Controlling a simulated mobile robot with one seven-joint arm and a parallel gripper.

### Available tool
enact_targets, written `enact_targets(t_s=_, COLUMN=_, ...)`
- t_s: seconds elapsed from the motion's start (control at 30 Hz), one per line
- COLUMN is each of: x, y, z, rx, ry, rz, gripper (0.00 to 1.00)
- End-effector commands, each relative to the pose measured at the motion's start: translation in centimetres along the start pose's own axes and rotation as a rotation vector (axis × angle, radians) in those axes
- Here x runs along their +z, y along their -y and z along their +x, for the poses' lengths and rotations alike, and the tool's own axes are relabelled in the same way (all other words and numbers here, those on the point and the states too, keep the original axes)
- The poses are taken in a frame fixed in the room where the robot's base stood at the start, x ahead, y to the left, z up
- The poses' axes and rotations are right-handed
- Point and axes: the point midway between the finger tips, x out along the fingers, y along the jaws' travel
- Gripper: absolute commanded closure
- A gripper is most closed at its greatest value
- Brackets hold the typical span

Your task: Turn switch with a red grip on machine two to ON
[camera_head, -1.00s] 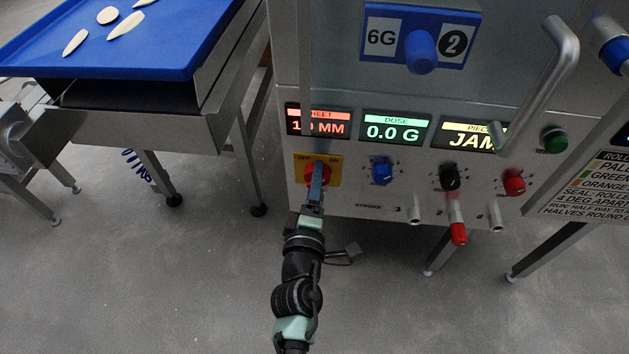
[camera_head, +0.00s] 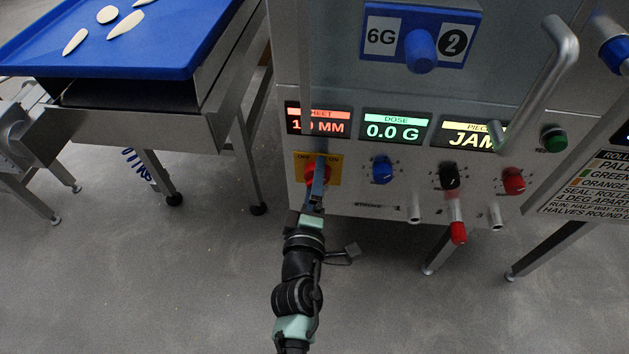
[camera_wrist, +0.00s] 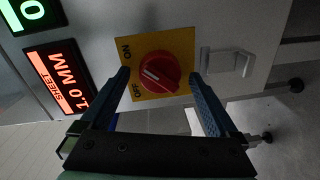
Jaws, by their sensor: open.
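The switch with a red grip (camera_wrist: 162,67) is a round knob on a yellow plate (camera_wrist: 181,42) marked ON and OFF, on the front of machine two (camera_head: 340,40). In the wrist view its white mark points left, roughly between the two words. My gripper (camera_wrist: 160,76) is open, with one blue finger on each side of the red grip. Whether the fingers touch it I cannot tell. In the head view my gripper (camera_head: 319,172) hides part of the red grip (camera_head: 311,172), which shows at the left of the fingers.
Right of the switch are a blue knob (camera_head: 382,170), a black knob (camera_head: 449,176) and a red knob (camera_head: 514,181). Displays (camera_head: 396,127) sit above. A metal handle (camera_head: 550,75) juts out at the right. A blue tray (camera_head: 165,50) stands at the left.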

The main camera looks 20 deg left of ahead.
Motion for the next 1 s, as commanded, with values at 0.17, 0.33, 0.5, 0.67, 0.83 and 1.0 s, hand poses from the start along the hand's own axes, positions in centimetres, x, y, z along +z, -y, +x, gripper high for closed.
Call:
enact_targets(t_s=0.17, x=0.0, y=0.0, z=-0.4, rx=0.000, ry=0.000, rz=-0.001, gripper=0.05)
enact_targets(t_s=0.33, x=0.1, y=0.0, z=-2.4, rx=-0.001, ry=0.001, rz=-0.001, gripper=0.05)
enact_targets(t_s=0.5, x=0.1, y=0.1, z=-5.7, rx=-0.003, ry=0.003, rz=0.001, gripper=0.05)
enact_targets(t_s=0.67, x=0.1, y=0.1, z=-8.7, rx=-0.002, ry=0.003, rz=0.000, gripper=0.05)
enact_targets(t_s=0.83, x=0.1, y=0.1, z=-11.2, rx=-0.002, ry=0.002, rz=0.001, gripper=0.05)
enact_targets(t_s=1.0, x=0.0, y=0.0, z=-12.6, rx=-0.001, ry=0.001, rz=0.001, gripper=0.05)
